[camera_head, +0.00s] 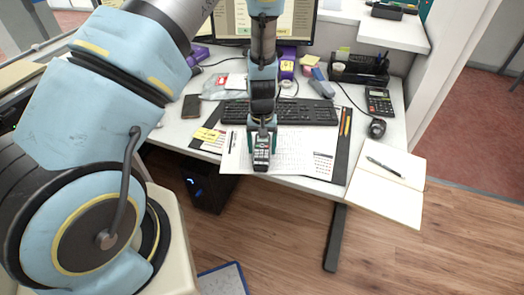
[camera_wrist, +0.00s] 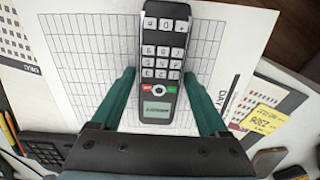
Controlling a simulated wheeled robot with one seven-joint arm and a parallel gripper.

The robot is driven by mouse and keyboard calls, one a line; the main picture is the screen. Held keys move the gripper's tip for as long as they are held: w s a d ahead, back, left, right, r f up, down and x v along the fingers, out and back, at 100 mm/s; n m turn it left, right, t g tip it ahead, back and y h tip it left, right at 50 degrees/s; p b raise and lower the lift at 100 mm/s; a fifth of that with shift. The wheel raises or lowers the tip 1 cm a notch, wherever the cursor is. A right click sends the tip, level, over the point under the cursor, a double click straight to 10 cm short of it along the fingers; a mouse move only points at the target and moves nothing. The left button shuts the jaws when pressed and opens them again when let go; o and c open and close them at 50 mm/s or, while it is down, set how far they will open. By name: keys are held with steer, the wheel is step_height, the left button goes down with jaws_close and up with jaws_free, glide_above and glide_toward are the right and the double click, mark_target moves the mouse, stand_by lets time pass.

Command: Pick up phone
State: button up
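A dark cordless phone handset (camera_head: 261,158) with light keys lies on a paper sheet near the desk's front edge. The gripper is open and holds nothing. A dark smartphone (camera_head: 191,106) lies flat further left on the desk.
A black keyboard (camera_head: 300,111) lies behind the handset. A mouse (camera_head: 377,128) and calculator (camera_head: 379,101) are to the right. An open notebook (camera_head: 387,180) with a pen overhangs the right front edge. Pencils (camera_head: 345,122) lie beside the papers. The monitor (camera_head: 300,20) stands behind.

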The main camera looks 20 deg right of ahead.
jaws_close()
stand_by(0.4)
steer(key=shift+r, duration=0.15)
